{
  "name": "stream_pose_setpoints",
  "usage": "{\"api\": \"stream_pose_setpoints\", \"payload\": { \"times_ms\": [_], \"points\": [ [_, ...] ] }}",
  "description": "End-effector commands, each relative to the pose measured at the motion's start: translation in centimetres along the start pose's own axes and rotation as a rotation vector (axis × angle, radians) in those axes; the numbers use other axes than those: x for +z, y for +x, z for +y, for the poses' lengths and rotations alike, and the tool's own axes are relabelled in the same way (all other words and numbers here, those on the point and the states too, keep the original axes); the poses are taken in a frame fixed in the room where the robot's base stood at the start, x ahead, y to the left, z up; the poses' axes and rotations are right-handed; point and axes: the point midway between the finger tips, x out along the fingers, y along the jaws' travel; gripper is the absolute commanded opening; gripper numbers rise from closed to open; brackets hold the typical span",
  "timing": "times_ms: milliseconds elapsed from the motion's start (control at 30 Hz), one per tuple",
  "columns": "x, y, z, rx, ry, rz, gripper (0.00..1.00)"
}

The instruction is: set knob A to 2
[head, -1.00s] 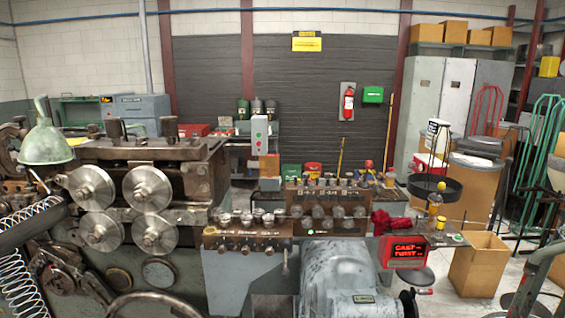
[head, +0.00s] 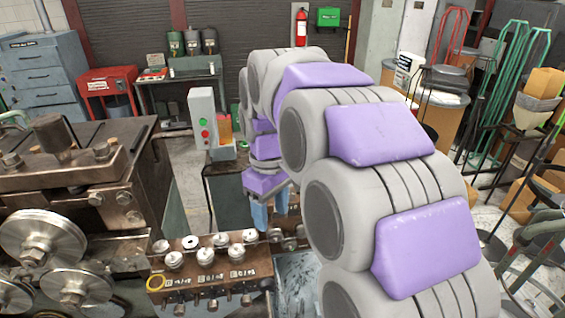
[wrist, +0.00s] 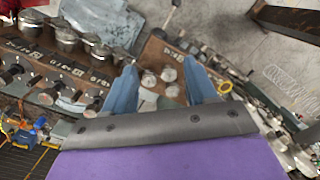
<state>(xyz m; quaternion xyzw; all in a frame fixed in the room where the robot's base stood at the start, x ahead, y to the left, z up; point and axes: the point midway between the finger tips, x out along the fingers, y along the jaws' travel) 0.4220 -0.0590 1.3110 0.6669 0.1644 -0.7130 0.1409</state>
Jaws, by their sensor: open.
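A brown control block (head: 215,262) stands at lower centre in the head view, with several pale round knobs (head: 221,239) on top and small labels on its front. The labels are too small to read surely, so I cannot tell which knob is A. In the wrist view my gripper (wrist: 163,78) is open, and a few pale knobs (wrist: 150,78) of a brown panel (wrist: 158,52) appear between the fingers. I cannot tell whether the fingers touch anything.
A larger knob row (wrist: 68,40) with labels lies left in the wrist view. A yellow ring (head: 156,282) sits at the block's front left corner. Steel rollers (head: 42,238) stand to the left. A grey button box (head: 202,118) stands behind. My arm hides much of the right.

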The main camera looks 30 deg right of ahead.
Motion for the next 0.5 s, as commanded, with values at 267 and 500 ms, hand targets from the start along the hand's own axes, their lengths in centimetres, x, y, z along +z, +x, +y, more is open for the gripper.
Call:
{"api": "stream_pose_setpoints", "payload": {
  "times_ms": [267,500],
  "points": [
    [-5.5,-7.9,7.8,0.021,-0.138,0.032,0.57],
    [-7.7,-11.4,13.6,0.038,-0.227,0.044,0.57]
  ]
}}
